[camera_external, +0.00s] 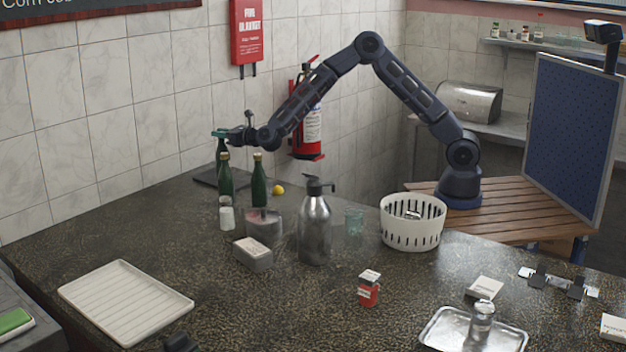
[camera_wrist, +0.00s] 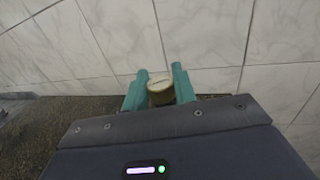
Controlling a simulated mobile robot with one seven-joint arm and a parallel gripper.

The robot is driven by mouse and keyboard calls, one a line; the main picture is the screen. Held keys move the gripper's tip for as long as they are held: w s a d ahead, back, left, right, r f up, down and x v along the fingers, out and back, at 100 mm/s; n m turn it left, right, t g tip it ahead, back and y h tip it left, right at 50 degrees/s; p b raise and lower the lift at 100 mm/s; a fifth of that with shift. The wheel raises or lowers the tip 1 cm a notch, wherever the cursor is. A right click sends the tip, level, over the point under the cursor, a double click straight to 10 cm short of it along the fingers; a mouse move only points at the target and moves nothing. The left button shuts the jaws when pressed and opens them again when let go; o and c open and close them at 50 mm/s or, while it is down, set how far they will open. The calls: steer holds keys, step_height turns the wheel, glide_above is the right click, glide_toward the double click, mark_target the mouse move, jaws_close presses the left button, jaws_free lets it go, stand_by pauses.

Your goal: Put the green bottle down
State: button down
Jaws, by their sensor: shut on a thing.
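A dark green bottle (camera_external: 221,146) stands upright in my gripper (camera_external: 220,134) at the far left of the counter. My teal fingers are shut around its neck. In the wrist view its round gold-brown cap (camera_wrist: 160,88) shows between the fingertips (camera_wrist: 160,92). Its lower part is hidden behind a second green bottle (camera_external: 226,180), so I cannot tell whether its base touches anything. A third green bottle (camera_external: 259,184) stands just to the right.
A dark flat board (camera_external: 205,178) lies by the wall. A yellow ball-like thing (camera_external: 278,190), a white-and-grey shaker (camera_external: 227,218), a metal pump bottle (camera_external: 315,228) and a white basket (camera_external: 411,236) stand nearby. The counter around the white tray (camera_external: 125,300) is mostly clear.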

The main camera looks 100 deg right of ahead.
steer(key=c, duration=1.1)
jaws_free()
steer(key=shift+f, duration=0.1)
